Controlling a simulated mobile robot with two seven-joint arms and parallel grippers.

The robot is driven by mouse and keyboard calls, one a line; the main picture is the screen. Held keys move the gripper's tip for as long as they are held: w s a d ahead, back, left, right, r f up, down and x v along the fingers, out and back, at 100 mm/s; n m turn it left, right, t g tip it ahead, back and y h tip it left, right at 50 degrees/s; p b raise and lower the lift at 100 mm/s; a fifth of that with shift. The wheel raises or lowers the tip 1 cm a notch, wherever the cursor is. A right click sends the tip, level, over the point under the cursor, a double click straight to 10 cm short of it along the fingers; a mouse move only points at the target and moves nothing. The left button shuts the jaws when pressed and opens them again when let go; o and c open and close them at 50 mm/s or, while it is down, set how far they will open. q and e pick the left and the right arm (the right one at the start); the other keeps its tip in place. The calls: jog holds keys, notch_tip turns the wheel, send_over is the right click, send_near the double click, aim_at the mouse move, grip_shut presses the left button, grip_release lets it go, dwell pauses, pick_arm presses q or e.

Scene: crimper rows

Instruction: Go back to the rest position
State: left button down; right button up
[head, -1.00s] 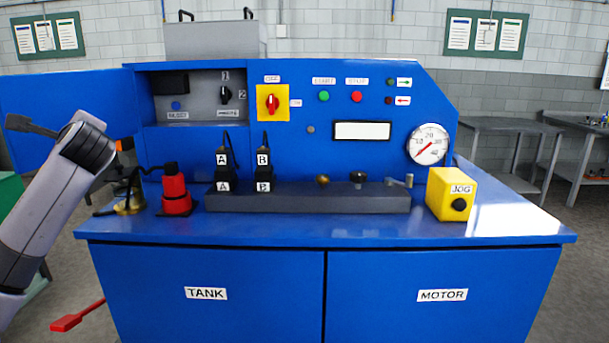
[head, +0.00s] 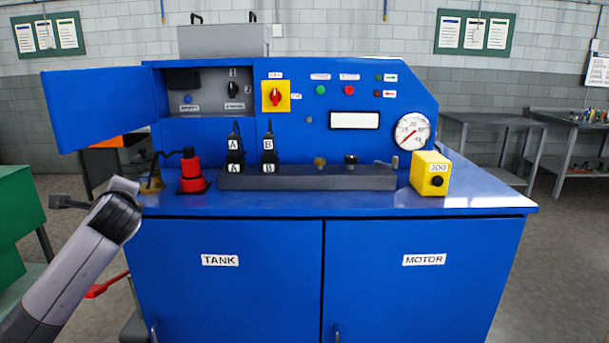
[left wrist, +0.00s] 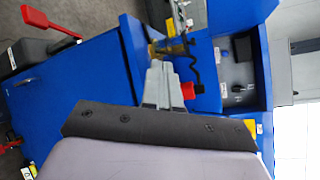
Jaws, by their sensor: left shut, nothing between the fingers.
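My left arm comes in at the lower left of the head view. The pale end of its gripper (head: 125,186) is beside the left front edge of the blue machine's top (head: 330,207). In the left wrist view the grey fingers (left wrist: 163,84) are together with nothing between them. My right gripper is in neither view.
The blue door (head: 98,108) stands open at the upper left. A red-ended lever (head: 104,288) sticks out low at the left, near my arm. A green cabinet (head: 18,215) is at the left edge. Grey tables (head: 490,121) stand behind right, with open floor before them.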

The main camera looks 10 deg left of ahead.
pick_arm(q)
jog(key=s+d+f+n+h, duration=0.1)
jog(key=s+d+f+h, duration=0.3)
jog(key=f, duration=0.5)
jog(key=s+d+f+n+h, duration=0.1)
jog(key=s+d+f, duration=0.1)
jog(key=d+f, duration=0.55)
jog(key=s+d+f+n+h, duration=0.1)
jog(key=s+d+f+h, duration=0.2)
jog(key=f, duration=0.7)
jog(key=s+d+f+n+h, duration=0.1)
jog(key=s+d+f+n, duration=0.2)
jog(key=s, duration=0.5)
jog(key=s+d+f+n+g+h, duration=0.1)
jog(key=s+d+f+n, duration=0.2)
jog(key=s, duration=0.5)
jog(key=s+d+f+n+h, duration=0.2)
jog(key=s+d+f+n, duration=0.2)
jog(key=s+f, duration=0.3)
jog(key=shift+s+n+g, duration=0.4)
jog(key=shift+s+n, duration=0.3)
jog(key=shift+s, duration=0.3)
